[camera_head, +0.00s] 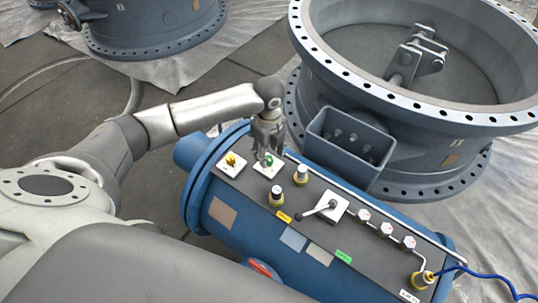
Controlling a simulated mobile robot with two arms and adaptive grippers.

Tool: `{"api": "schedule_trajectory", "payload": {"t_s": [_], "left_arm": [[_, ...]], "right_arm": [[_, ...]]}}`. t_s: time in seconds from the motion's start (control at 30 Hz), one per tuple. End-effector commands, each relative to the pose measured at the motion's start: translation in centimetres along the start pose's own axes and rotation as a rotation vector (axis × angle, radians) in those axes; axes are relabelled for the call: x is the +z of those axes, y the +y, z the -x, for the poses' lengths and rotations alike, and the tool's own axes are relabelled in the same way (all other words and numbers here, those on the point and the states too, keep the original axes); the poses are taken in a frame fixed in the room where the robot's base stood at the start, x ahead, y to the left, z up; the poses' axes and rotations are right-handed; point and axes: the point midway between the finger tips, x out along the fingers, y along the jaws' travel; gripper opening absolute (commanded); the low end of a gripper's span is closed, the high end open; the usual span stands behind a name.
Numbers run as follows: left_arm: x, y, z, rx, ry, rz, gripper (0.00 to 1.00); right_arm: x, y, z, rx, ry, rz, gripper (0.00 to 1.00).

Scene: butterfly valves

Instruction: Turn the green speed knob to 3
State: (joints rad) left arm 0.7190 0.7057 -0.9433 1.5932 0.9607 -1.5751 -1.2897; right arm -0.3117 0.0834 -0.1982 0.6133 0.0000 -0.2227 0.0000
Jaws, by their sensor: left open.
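The green speed knob (268,160) sits on a white plate near the left end of the dark panel (321,239) on the blue cylinder. My left gripper (267,154) points down over this knob. Its fingers are open, one on each side of the knob as seen from here. I cannot tell whether they touch it. The knob's scale marks are too small to read, so its setting cannot be told. My right gripper is not in view.
A yellow knob (231,159) is close by on the left. Two black-and-silver knobs (276,195) (300,174), a lever (323,209) and several hex fittings (386,229) follow to the right. A large grey valve ring (400,123) stands behind. A blue cable (489,276) leaves at lower right.

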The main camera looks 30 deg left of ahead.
Motion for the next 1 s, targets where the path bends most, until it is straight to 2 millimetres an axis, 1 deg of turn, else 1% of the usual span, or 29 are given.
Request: {"api": "schedule_trajectory", "payload": {"t_s": [0.03, 0.2, 0.3, 0.5, 0.57, 0.87, 1.0], "left_arm": [[0.0, 0.1, -0.8, 0.003, 0.001, 0.001, 0.46], [0.0, 0.0, -2.1, 0.001, -0.001, 0.001, 0.46], [0.0, 0.0, -2.3, 0.000, -0.001, 0.001, 0.46], [0.0, 0.0, -2.3, 0.000, -0.001, 0.000, 0.46], [0.0, 0.0, -2.3, 0.000, -0.001, 0.000, 0.39], [0.1, 0.0, -2.3, 0.000, -0.001, 0.000, 0.01], [0.1, 0.0, -2.2, 0.000, -0.002, 0.002, 0.00]], "right_arm": [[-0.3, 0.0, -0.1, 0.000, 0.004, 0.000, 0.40], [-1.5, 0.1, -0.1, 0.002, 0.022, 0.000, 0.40], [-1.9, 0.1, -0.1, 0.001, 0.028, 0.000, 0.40], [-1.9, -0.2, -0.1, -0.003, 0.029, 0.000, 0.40], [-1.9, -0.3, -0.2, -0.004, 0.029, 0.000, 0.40], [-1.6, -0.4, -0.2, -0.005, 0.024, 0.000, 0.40], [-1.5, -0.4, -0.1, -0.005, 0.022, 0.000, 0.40]]}}
